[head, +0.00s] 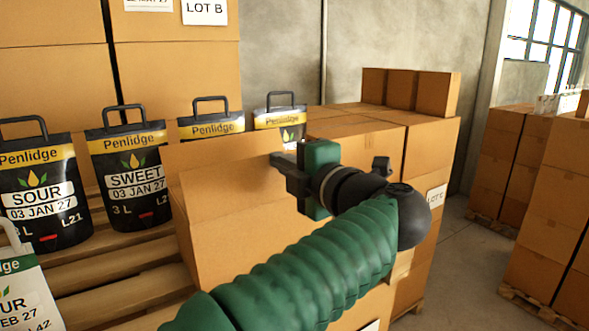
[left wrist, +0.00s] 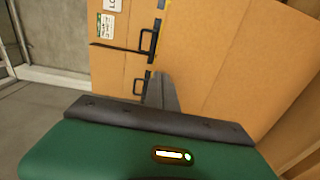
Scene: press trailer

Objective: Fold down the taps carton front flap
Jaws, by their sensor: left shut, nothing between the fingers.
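The taps carton (head: 225,245) is a plain brown box in the middle of the head view, standing on wooden slats. Its flap (head: 220,170) stands up, tilted, along the top. A large brown cardboard face (left wrist: 235,60) fills the right of the left wrist view. My left gripper (head: 278,160) is shut and empty at the upper right edge of the flap. Its dark fingers (left wrist: 161,92) show beside the cardboard in the left wrist view. I cannot tell whether they touch it. My arm hides the carton's right side. My right gripper is not in view.
Several black Penlidge bags, one marked SWEET (head: 133,178) and one marked SOUR (head: 42,195), stand left of and behind the carton on the slats (head: 115,262). Stacked cartons (head: 432,150) stand behind my arm, with more stacks (head: 550,205) at the right across open floor (head: 475,262).

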